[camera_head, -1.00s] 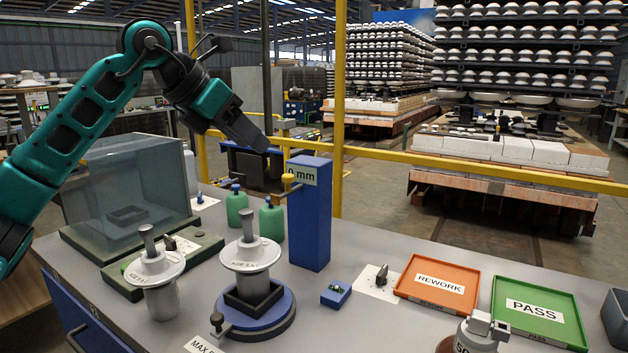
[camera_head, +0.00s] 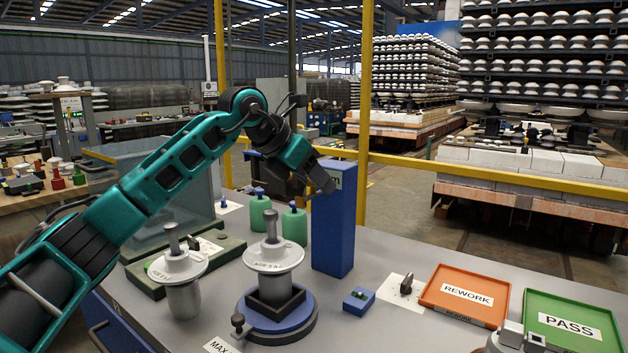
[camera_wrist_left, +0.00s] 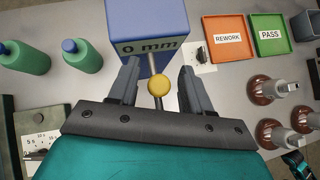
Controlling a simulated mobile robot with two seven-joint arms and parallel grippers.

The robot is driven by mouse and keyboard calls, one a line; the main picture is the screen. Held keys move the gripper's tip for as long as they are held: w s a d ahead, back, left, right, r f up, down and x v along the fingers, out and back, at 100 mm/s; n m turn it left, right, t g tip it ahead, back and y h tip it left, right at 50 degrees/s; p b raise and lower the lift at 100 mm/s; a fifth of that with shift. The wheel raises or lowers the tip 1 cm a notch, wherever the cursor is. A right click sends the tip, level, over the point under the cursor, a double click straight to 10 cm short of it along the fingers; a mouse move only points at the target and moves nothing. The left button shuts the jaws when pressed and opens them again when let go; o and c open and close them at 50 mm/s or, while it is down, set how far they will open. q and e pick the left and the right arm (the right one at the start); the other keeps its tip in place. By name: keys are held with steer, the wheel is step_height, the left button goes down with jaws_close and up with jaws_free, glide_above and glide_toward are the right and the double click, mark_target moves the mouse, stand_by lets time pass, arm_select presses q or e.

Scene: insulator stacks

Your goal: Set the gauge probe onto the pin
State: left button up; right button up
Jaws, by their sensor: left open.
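The gauge is a blue column (camera_head: 334,225) with a "0 mm" label, standing behind the turntable. In the left wrist view its probe shows as a thin rod with a yellow ball (camera_wrist_left: 158,86). My left gripper (camera_wrist_left: 158,72) is open, one finger on each side of the ball and rod. In the head view the gripper (camera_head: 325,183) overlaps the column's label and hides the ball. A white insulator (camera_head: 273,259) with an upright grey pin (camera_head: 271,227) sits in a dark square holder on the blue turntable (camera_head: 258,318), in front of the column. The probe is apart from this pin.
A second white insulator (camera_head: 179,268) stands left. Green bottles (camera_head: 294,225) stand behind. A small blue box (camera_head: 358,301), an orange REWORK tray (camera_head: 427,297) and a green PASS tray (camera_head: 532,304) lie right. Brown insulators (camera_wrist_left: 270,90) show in the wrist view.

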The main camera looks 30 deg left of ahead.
arm_select(q)
steer(key=shift+c, duration=0.4)
jaws_close()
